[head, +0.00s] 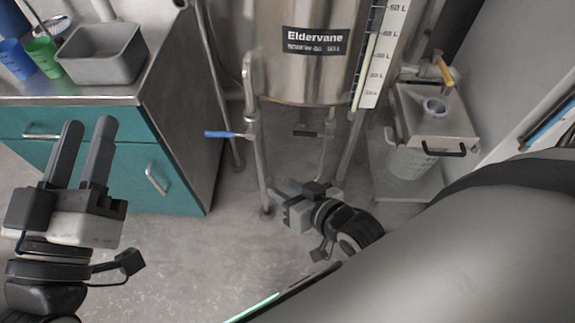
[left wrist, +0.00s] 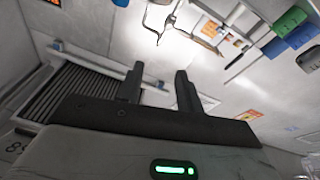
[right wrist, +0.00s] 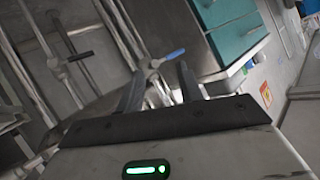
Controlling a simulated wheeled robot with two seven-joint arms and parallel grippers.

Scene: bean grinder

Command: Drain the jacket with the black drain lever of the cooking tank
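The steel cooking tank (head: 300,75) with an "Eldervane" label stands on legs at the top middle of the head view. A short black lever (head: 306,133) sits under its bottom, level and crosswise. A dark handle (right wrist: 80,57) at the upper left of the right wrist view looks like the same lever. My right gripper (head: 278,197) is below and slightly left of the black lever, apart from it. Its fingers are spread and empty in the right wrist view (right wrist: 160,80). My left gripper (head: 90,121) is open and empty in front of the teal cabinet.
A blue lever (head: 220,134) on a pipe is left of the black one. Tank legs (head: 262,170) flank the right gripper. A teal cabinet (head: 95,150) with a grey basin stands left. A white container with a steel lid (head: 432,120) stands right. The front floor is clear.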

